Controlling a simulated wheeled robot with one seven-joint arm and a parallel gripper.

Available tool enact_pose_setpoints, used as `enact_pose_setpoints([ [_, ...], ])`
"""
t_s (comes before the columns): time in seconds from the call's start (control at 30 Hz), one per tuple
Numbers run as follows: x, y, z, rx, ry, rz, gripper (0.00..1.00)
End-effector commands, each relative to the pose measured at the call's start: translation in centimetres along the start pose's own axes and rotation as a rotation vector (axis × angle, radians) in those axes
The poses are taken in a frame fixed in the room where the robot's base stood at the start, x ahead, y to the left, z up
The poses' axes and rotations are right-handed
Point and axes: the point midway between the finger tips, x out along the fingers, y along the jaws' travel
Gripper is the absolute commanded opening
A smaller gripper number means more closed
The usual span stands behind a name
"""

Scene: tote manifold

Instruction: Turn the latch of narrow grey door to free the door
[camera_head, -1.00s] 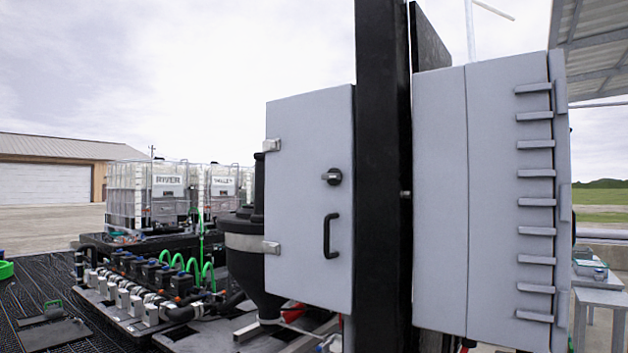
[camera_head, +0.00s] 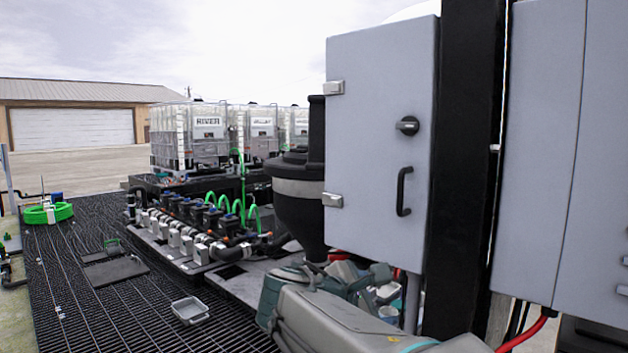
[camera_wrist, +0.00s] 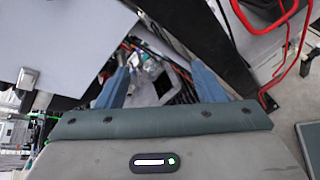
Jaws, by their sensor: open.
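The narrow grey door (camera_head: 370,150) is closed on its cabinet in the head view. Its dark round latch (camera_head: 407,125) sits near the door's right edge, above a black vertical handle (camera_head: 404,190). The exact angle of the latch is hard to tell. Two metal hinges are on the left edge. In the wrist view my gripper (camera_wrist: 158,82) is open, its two blue fingers apart with nothing held between them. A grey panel, probably the same door (camera_wrist: 75,35), lies above and left of the fingers. In the head view my arm is low, below the door; the latch is out of the wrist view.
A black post (camera_head: 465,170) stands right of the door, with a wider grey cabinet (camera_head: 545,150) beyond it. A black hopper (camera_head: 300,205) is close on the left. A red hose (camera_wrist: 262,15) runs at the wrist view's right.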

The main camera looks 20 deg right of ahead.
Motion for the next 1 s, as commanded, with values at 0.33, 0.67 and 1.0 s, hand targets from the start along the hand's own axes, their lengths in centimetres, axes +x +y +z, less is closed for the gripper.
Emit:
enact_pose_setpoints([
  [0.33,-4.6,14.4,10.8,-0.551,-0.554,0.277,0.62],
  [0.67,-6.8,18.5,13.7,-0.697,-0.755,0.314,0.62],
  [1.0,-2.5,21.7,17.1,-0.697,-0.754,0.311,0.62],
])
